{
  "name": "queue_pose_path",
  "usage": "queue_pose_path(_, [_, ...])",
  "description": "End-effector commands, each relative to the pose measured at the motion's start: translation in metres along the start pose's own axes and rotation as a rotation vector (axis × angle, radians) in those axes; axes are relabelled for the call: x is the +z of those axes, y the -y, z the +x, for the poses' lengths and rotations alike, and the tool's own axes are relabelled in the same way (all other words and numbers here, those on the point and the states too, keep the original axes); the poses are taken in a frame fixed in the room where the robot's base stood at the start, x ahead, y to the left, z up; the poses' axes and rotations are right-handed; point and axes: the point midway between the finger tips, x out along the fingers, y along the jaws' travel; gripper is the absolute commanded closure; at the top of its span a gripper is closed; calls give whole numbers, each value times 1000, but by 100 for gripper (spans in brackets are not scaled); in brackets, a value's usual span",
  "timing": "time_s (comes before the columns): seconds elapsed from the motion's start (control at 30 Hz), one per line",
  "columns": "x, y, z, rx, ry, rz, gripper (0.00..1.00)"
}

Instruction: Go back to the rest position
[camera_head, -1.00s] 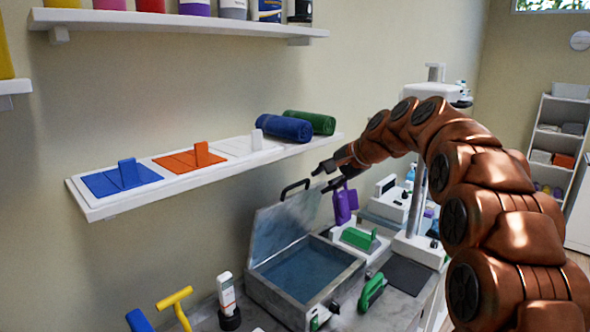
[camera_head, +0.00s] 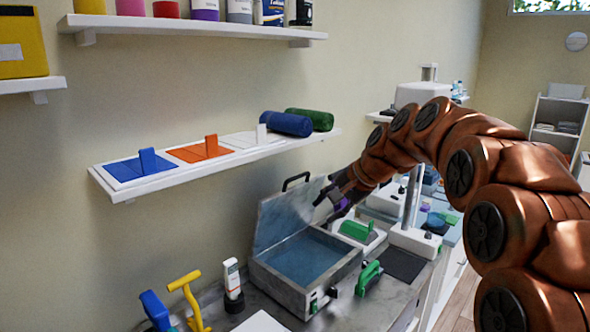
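My gripper (camera_head: 327,207) is at the end of my raised brown arm, in the middle of the head view. Its dark fingers look spread apart with nothing between them. They point down and to the left, in front of the raised lid of a grey metal case (camera_head: 306,296).
The open case stands on a grey counter beside green devices (camera_head: 368,278), a white bottle (camera_head: 232,280) and a yellow T-handled tool (camera_head: 186,290). A wall shelf (camera_head: 225,160) holds coloured pads and blue (camera_head: 286,124) and green rolls. Another shelf (camera_head: 190,27) is above.

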Motion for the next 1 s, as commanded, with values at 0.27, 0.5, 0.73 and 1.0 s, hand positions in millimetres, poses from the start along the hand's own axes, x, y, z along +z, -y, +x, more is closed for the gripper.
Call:
queue_pose_path(0.27, [70,-73,-13,166,58,-121,61])
queue_pose_path(0.5, [134,-149,-28,318,131,-237,61])
queue_pose_path(0.73, [194,-227,-46,457,213,-349,61])
queue_pose_path(1.0, [261,-319,-71,602,326,-474,61])
